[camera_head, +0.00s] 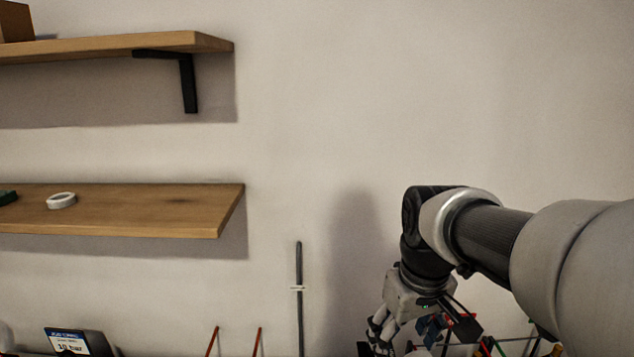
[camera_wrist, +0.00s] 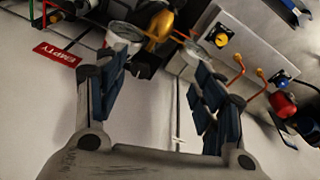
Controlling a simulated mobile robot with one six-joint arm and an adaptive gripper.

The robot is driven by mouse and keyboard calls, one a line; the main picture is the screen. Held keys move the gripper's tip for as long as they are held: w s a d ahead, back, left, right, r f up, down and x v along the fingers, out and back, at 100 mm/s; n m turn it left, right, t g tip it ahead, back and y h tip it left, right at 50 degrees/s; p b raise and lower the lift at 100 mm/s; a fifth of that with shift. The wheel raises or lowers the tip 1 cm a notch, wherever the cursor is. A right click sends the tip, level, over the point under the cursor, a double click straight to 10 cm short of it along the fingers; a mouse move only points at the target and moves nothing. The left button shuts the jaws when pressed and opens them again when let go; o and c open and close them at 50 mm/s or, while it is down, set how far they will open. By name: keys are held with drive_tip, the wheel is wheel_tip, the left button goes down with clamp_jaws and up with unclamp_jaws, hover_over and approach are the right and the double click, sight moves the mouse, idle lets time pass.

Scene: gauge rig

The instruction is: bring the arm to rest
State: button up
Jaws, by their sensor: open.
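My arm reaches in from the right edge in the head view, bent at the wrist, with my gripper (camera_head: 420,332) pointing down at the lower right. In the wrist view my gripper (camera_wrist: 160,75) is open. Its two dark blue finger pads stand well apart, and nothing is held between them. Past the fingertips is the rig, with a yellow part (camera_wrist: 160,28), a round white gauge (camera_wrist: 124,31) and a light panel (camera_wrist: 245,52) carrying a yellow knob. I cannot tell whether the fingers touch anything in the head view, where parts overlap behind them.
Two wooden shelves, upper (camera_head: 110,46) and lower (camera_head: 140,208), are on the wall at left; a white ring (camera_head: 62,200) lies on the lower one. A thin grey rod (camera_head: 299,300) stands mid-picture. A red EMPTY tag (camera_wrist: 60,54) shows at left. The wall above the arm is clear.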

drive_tip(key=s+f+m+t+b, duration=0.1)
drive_tip(key=s+f, duration=0.3)
drive_tip(key=s, duration=0.5)
drive_tip(key=s+f+m+t+b, duration=0.1)
drive_tip(key=s+f+b, duration=0.3)
drive_tip(key=s, duration=0.5)
drive_tip(key=shift+m, duration=0.5)
drive_tip(key=shift+w+f, duration=0.1)
